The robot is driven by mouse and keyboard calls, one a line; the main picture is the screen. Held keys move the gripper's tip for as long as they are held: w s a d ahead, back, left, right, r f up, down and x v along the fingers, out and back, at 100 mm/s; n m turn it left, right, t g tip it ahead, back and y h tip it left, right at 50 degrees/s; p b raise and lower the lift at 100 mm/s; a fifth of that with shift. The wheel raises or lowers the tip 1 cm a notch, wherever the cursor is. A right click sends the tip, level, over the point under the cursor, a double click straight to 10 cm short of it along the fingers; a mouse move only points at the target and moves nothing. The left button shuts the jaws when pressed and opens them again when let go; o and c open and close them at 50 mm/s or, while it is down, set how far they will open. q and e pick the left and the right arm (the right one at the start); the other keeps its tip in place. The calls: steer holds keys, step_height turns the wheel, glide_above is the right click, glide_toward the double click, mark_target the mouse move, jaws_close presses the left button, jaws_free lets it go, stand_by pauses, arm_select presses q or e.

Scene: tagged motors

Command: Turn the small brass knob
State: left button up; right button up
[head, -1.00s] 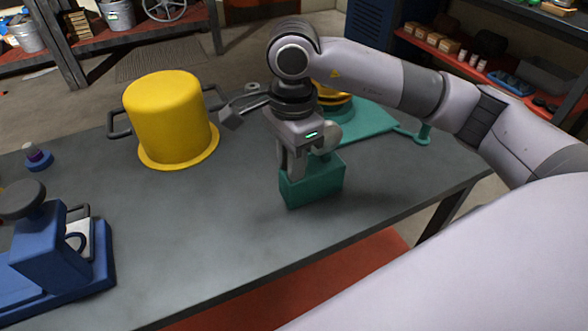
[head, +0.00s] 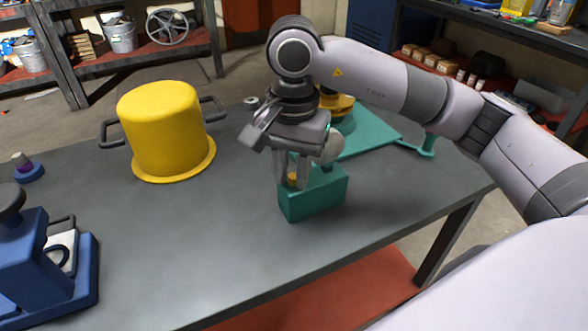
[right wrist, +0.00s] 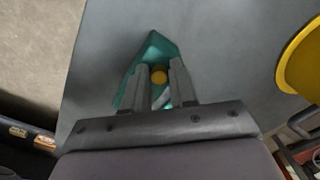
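The small brass knob (head: 292,178) sits on top of a teal box (head: 312,204) near the middle of the table. My right gripper (head: 292,182) points down over the box, its two fingers on either side of the knob. In the right wrist view the knob (right wrist: 159,75) fills the space between the fingertips, with no clear gap, so the fingers look closed on it. A pale round part (head: 329,148) shows beside the gripper, partly hidden. My left gripper is not in view.
A yellow pot-like housing (head: 165,130) with grey handles stands left of the box. A blue device (head: 40,260) is at the left edge. A teal plate (head: 375,135) with a yellow part lies behind my right gripper. The grey table (head: 190,240) is clear in front.

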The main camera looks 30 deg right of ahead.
steer(key=shift+o, duration=0.2)
steer(key=shift+d+f, duration=0.35)
steer(key=shift+d, duration=0.05)
steer(key=shift+o, duration=0.7)
steer(key=m, duration=0.3)
steer(key=shift+m, duration=0.3)
steer(key=shift+o, duration=0.5)
steer(key=m, duration=0.7)
steer(key=shift+a, duration=0.1)
steer(key=m, duration=0.4)
